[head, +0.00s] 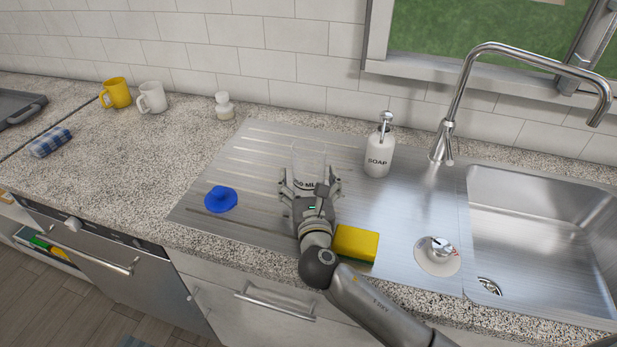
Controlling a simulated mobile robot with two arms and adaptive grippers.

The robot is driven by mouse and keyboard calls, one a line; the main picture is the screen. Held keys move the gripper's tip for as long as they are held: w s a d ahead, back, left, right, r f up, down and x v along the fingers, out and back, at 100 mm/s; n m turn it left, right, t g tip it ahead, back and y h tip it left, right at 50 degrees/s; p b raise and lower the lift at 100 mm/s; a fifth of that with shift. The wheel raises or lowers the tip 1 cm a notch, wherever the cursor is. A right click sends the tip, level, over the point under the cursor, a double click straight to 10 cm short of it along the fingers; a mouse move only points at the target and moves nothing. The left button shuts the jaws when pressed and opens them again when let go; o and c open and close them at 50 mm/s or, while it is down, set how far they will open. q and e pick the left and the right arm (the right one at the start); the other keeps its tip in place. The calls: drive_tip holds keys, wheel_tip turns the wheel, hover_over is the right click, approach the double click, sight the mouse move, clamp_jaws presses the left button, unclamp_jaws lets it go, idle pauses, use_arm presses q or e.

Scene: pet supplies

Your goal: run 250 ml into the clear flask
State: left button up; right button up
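The clear flask (309,158) stands on the ribbed steel drainboard, seen through and faint, with part of a dark "ML" marking visible low on its side. My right gripper (311,185) reaches it from the front, one finger on each side of it. Whether the fingers press on the flask is not clear. The tall chrome tap (467,88) arches over the sink basin (540,225) at the right; no water shows at its spout. A round control knob with red marks (439,248) sits on the steel in front of the tap. My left gripper is not in view.
A soap bottle (379,150) stands right of the flask. A yellow sponge (356,244) lies beside my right wrist, and a blue round item (221,199) lies left. A small white item (224,106), two mugs (152,97) and a checked cloth (50,142) are farther left.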

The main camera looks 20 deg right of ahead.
sight(316, 161)
drive_tip(key=shift+c, duration=0.3)
drive_tip(key=c, duration=1.1)
drive_tip(key=shift+r, duration=0.1)
drive_tip(key=shift+r, duration=0.6)
drive_tip(key=s+r, duration=0.1)
drive_tip(key=r, duration=0.1)
drive_tip(key=s+r+p, duration=0.1)
drive_tip(key=s+r, duration=0.1)
drive_tip(key=r, duration=0.1)
drive_tip(key=s+r, duration=0.1)
drive_tip(key=r, duration=0.1)
drive_tip(key=shift+s+d+r, duration=0.1)
drive_tip(key=shift+s+r, duration=0.15)
drive_tip(key=shift+s, duration=0.05)
drive_tip(key=s+r, duration=0.4)
drive_tip(key=s, duration=0.5)
drive_tip(key=shift+s+d, duration=0.2)
drive_tip(key=shift+d, duration=0.05)
drive_tip(key=shift+r, duration=0.1)
